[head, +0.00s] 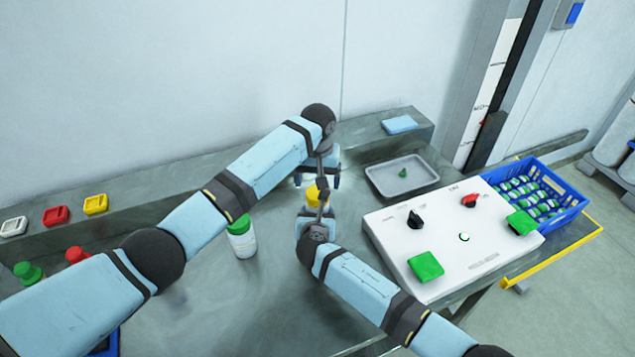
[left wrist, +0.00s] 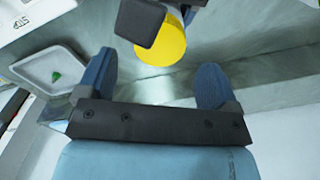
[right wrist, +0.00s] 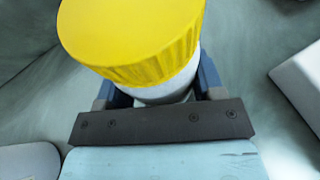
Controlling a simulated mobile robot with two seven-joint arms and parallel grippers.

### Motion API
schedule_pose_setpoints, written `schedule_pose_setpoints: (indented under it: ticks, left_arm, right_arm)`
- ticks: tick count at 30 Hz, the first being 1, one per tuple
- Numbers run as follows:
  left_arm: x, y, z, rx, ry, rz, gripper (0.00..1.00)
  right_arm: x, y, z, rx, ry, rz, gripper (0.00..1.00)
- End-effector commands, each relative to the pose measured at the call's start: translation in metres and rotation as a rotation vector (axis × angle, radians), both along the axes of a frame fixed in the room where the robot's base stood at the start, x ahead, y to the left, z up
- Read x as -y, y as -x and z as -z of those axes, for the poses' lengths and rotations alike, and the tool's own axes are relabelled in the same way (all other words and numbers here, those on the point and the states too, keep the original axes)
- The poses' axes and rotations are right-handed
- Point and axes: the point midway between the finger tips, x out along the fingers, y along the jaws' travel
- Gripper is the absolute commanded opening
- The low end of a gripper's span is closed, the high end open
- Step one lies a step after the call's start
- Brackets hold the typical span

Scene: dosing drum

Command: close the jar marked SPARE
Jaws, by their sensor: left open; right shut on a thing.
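A white jar (right wrist: 165,92) with a ribbed yellow lid (right wrist: 135,35) stands between the fingers of my right gripper (right wrist: 160,88), which is shut on the jar below the lid. The lid sits on top of the jar; I cannot tell how tight it is. No marking on this jar is readable. In the head view the yellow lid (head: 313,194) is partly hidden by my arms. My left gripper (left wrist: 155,80) is open and empty, close to the lid, which shows just beyond its fingers in the left wrist view (left wrist: 165,48).
A white jar with a green lid (head: 242,238) stands left of the grippers. A grey tray (head: 425,180) holds a small green thing. A white control panel (head: 450,245) and a blue crate (head: 572,200) of jars are at right. Red (head: 77,255) and green (head: 28,272) tops are at left.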

Motion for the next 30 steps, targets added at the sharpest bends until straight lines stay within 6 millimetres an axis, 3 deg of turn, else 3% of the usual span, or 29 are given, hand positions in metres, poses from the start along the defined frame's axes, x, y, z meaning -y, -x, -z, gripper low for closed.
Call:
schedule_pose_setpoints:
  ticks: [5, 18, 30]
  left_arm:
    - [0.0, 0.0, -0.002, 0.001, 0.0, -0.024, 0.82]
    - [0.0, -0.001, -0.034, 0.002, -0.006, -0.466, 0.82]
    - [0.0, 0.0, -0.033, 0.001, -0.006, -0.493, 0.82]
  right_arm:
    - [0.0, 0.0, 0.0, 0.0, 0.0, 0.0, 0.0]
    - [0.0, 0.0, 0.0, 0.0, 0.0, 0.0, 0.0]
    - [0.0, 0.0, 0.0, 0.0, 0.0, 0.0, 0.0]
